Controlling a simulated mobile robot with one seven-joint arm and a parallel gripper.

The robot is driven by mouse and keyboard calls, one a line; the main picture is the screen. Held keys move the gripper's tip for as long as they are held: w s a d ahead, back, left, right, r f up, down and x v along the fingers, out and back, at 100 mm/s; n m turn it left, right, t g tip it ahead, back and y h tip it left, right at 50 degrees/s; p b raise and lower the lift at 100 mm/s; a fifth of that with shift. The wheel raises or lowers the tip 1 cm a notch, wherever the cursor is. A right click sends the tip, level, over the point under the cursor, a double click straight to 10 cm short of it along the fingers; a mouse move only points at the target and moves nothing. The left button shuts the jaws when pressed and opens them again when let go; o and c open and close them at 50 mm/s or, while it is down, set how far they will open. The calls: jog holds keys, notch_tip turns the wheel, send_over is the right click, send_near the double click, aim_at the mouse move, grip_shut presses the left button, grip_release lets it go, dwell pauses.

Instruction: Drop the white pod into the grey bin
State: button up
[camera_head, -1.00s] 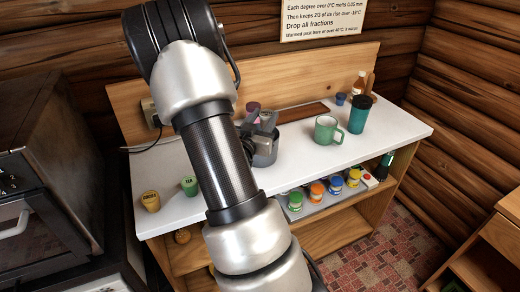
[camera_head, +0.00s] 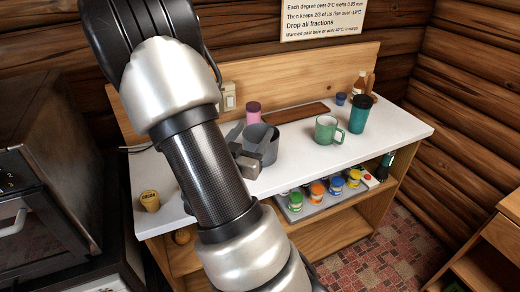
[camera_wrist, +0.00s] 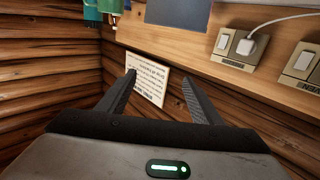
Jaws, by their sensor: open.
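The grey bin (camera_head: 264,138) stands on the white counter, partly covered by my gripper in the head view. My gripper (camera_head: 240,146) is partly hidden by my arm and appears just at the bin's left side; I cannot tell whether they touch. In the wrist view my gripper (camera_wrist: 160,76) is open, with nothing between its fingers. That view is upside down, and a grey block (camera_wrist: 178,12) at its top may be the bin. I cannot make out the white pod in any view; my arm hides part of the counter.
On the white counter (camera_head: 300,160) stand a green mug (camera_head: 326,130), a teal tumbler (camera_head: 359,114), a pink jar (camera_head: 253,112) and a yellow cup (camera_head: 149,200). A brown board (camera_head: 298,113) lies at the back. Several colourful jars sit on the shelf below. Wall sockets (camera_wrist: 236,45) are close by.

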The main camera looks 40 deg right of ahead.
jog(key=p+v, duration=0.7)
jog(key=v, duration=0.1)
jog(key=shift+p, duration=0.3)
jog(key=shift+s+a, duration=0.1)
jog(key=w+a+r+n+t+y, duration=0.1)
jog(key=w+a+r+y, duration=0.1)
jog(key=w+a+y, duration=0.85)
jog(key=a+r+n+y, duration=0.35)
jog(key=a+r, duration=0.25)
jog(key=a, duration=0.2)
jog(key=s+a+r+n+g+y, duration=0.1)
jog(key=s+a+r+n+y, duration=0.2)
jog(key=s+a+r+n, duration=0.35)
jog(key=s+d+r+n+g+h, duration=0.1)
jog(key=s+d+r, duration=0.3)
jog(key=s, duration=0.9)
jog(key=shift+s+n+g, duration=0.3)
jog(key=shift+s+g, duration=0.05)
jog(key=shift+g, duration=0.45)
